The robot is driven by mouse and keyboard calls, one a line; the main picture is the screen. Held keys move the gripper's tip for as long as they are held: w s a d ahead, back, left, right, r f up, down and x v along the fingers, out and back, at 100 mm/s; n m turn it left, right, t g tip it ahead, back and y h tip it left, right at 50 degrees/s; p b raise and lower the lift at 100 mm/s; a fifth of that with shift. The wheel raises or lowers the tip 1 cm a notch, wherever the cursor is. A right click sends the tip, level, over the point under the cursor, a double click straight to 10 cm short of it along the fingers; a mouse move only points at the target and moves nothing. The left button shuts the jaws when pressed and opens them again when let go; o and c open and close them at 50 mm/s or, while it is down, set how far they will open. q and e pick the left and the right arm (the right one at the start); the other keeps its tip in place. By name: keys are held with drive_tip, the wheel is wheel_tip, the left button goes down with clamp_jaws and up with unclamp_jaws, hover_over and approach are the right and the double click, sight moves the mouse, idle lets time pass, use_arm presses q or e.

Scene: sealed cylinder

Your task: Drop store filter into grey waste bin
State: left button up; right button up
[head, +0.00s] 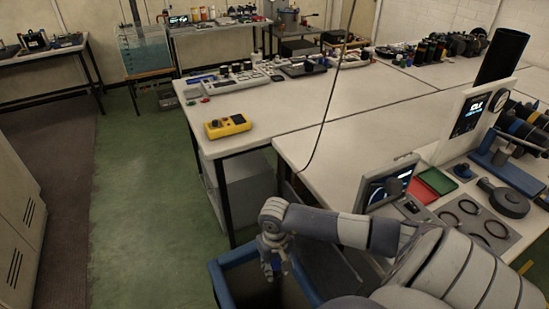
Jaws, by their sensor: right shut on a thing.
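My right arm reaches in from the lower right, and its gripper (273,266) points down. It is shut on a small dark blue thing (268,270), perhaps the store filter, mostly hidden by the fingers. The gripper hangs over the opening of a bin with a blue rim (222,285) and a dark inside, at the bottom middle. The bin's floor and contents cannot be seen. Its rim looks blue rather than grey. My left gripper is not in view.
A white worktable (335,150) stands behind the bin, with a yellow meter (228,126) near its left edge. A grey cabinet (245,188) is under the table. A small screen (388,185) and round parts lie right. Green floor (145,210) is clear at left.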

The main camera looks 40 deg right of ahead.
wheel_tip(320, 180, down, 3)
drive_tip(key=shift+a+r+b, duration=0.1)
drive_tip(key=shift+b, duration=0.7)
wheel_tip(320, 180, down, 3)
drive_tip(key=shift+w+f+b, duration=0.1)
drive_tip(key=shift+b, duration=0.85)
drive_tip(key=o, duration=1)
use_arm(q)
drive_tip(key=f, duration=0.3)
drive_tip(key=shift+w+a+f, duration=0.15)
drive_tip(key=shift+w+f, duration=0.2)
use_arm(e)
drive_tip(key=shift+o, duration=0.2)
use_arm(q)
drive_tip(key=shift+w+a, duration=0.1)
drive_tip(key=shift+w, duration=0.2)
use_arm(e)
wheel_tip(320, 180, up, 12)
drive_tip(key=shift+r, duration=0.1)
